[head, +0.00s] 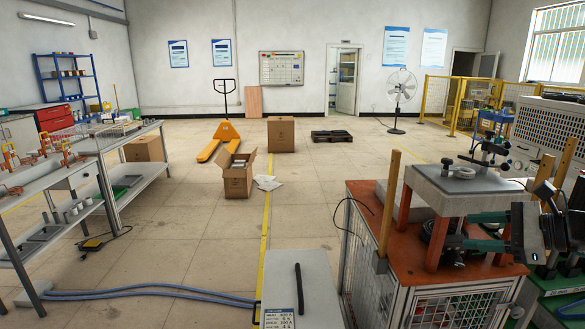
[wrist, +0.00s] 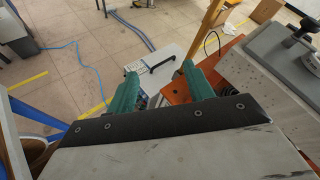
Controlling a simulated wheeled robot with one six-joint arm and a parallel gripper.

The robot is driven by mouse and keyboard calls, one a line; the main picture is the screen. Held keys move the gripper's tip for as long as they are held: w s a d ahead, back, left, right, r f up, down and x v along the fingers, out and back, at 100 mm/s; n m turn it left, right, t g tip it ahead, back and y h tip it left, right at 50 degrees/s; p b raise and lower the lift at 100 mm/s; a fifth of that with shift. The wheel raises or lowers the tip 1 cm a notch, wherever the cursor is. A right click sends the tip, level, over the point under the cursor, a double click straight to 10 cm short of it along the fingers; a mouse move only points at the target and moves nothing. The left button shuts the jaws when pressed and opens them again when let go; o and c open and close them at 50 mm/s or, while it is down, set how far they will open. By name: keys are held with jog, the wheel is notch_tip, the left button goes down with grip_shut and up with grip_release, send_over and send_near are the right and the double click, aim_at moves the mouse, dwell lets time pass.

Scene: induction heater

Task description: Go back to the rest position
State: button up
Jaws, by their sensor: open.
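My gripper (head: 466,230) is at the right in the head view, with its two green fingers pointing left, close to the grey block fixture on the orange-topped cart. In the wrist view my gripper (wrist: 160,72) has its fingers spread apart with nothing between them. The induction heater station has an orange top (head: 362,211) and a grey block (head: 447,184) on orange posts, with a small ring and a clamp on the block. In the wrist view the grey block (wrist: 262,68) stands to the right of the fingers. I cannot tell whether they touch.
A grey panel unit (head: 285,265) with a black handle and a display stands left of the cart. A yellow post (head: 390,200) rises from the cart's left edge. Workbenches (head: 145,180) line the left, with blue hoses (head: 150,290) on the floor.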

jog(key=s+a+n+g+h, duration=0.4)
jog(key=s+a+n+h, duration=0.1)
jog(key=s+n, duration=0.6)
jog(key=s+a+n+g+h, duration=0.3)
jog(key=s+a+n+h, duration=0.2)
jog(key=s+n, duration=0.5)
jog(key=shift+s+a+r+n+g, duration=0.3)
jog(key=shift+s+a+n+g, duration=0.1)
jog(key=shift+s+a, duration=0.5)
jog(key=shift+d, duration=0.1)
